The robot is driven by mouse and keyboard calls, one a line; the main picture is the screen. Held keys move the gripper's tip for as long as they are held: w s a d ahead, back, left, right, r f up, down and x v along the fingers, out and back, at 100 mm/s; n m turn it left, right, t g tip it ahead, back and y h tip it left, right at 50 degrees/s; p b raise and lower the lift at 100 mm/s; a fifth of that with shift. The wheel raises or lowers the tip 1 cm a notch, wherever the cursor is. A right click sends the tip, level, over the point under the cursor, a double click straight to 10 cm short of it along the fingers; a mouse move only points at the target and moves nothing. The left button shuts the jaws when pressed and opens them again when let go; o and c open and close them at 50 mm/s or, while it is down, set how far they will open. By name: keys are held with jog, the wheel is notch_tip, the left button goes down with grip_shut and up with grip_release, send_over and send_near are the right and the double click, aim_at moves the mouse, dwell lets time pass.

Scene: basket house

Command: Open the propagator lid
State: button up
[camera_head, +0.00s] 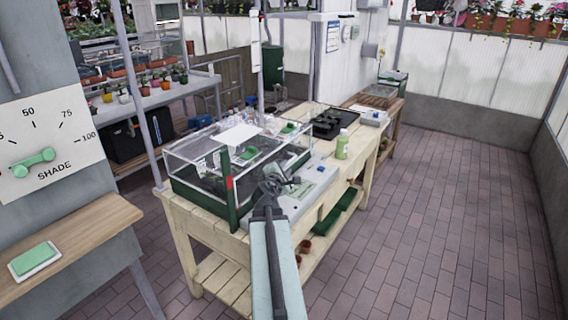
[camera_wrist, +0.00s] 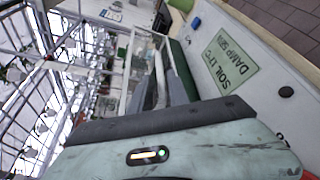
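A red mark (camera_head: 229,183) shows on the near green post. My gripper (camera_head: 279,184) is at the propagator's near right corner, over the grey control panel. I cannot tell whether it touches the box, and its fingers are too small and dark to read. In the wrist view, the propagator's green edge (camera_wrist: 184,68) runs beside the panel.
The grey panel (camera_wrist: 250,75) carries a soil and damp readout. A green bottle (camera_head: 342,145) and black trays (camera_head: 326,125) stand farther along the bench. Potted plants fill a left shelf (camera_head: 205,82). The brick floor (camera_head: 430,210) at right is clear.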

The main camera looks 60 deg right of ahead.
jog(key=b+x, duration=0.1)
jog(key=x, duration=0.6)
jog(key=shift+w+a+f, duration=0.1)
jog(key=shift+w, duration=0.1)
jog(key=shift+c, duration=0.3)
grip_shut()
dwell(0.7)
